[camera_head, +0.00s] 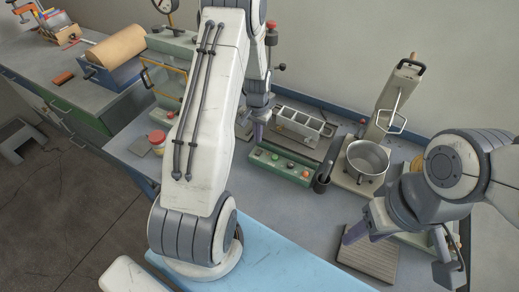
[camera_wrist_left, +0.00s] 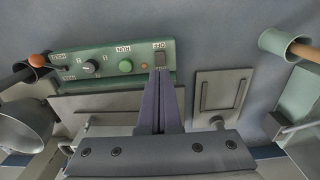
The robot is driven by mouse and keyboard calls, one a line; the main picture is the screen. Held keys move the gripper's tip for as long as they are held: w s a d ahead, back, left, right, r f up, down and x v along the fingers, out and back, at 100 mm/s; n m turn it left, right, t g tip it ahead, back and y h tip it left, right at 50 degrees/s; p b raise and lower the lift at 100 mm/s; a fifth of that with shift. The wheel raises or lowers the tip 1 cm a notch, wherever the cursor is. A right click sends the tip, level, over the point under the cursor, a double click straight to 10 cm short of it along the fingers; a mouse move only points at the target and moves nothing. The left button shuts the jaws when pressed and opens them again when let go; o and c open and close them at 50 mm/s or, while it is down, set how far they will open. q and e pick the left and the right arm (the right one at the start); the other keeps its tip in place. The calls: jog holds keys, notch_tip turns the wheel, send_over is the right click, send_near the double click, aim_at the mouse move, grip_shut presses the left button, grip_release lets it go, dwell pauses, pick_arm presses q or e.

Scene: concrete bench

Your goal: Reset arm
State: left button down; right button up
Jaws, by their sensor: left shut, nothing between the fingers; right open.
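My left gripper (camera_head: 257,134) is shut and empty, pointing down at the back of the bench by the green control panel (camera_head: 285,166). In the left wrist view its closed purple fingers (camera_wrist_left: 163,72) end right beside the dark rocker switch (camera_wrist_left: 160,54) on that panel (camera_wrist_left: 78,57). I cannot tell whether they touch it.
A metal pot (camera_head: 368,158) stands on a press-like device at the right. A grey multi-slot block (camera_head: 298,124) is behind the panel. A red-lidded jar (camera_head: 157,139) stands at the left. A light blue surface (camera_head: 290,262) lies in front, mostly clear.

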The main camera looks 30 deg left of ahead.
pick_arm(q)
jog(key=s+d+r+m+b, duration=0.1)
jog(key=s+d+r+m, duration=0.1)
jog(key=d+r, duration=0.55)
jog(key=s+d+r+m, duration=0.15)
jog(key=d+r, duration=0.35)
jog(key=d, duration=0.5)
jog(key=s+d+r+m+b, duration=0.1)
jog(key=s+d, duration=0.4)
jog(key=s, duration=0.6)
jog(key=s+d+r+m+h+b, duration=0.1)
jog(key=s+d+r+m, duration=0.2)
jog(key=s, duration=0.8)
notch_tip(320, 180, up, 3)
jog(key=shift+d+f, duration=0.1)
jog(key=shift+d, duration=1.05)
jog(key=shift+w, duration=0.1)
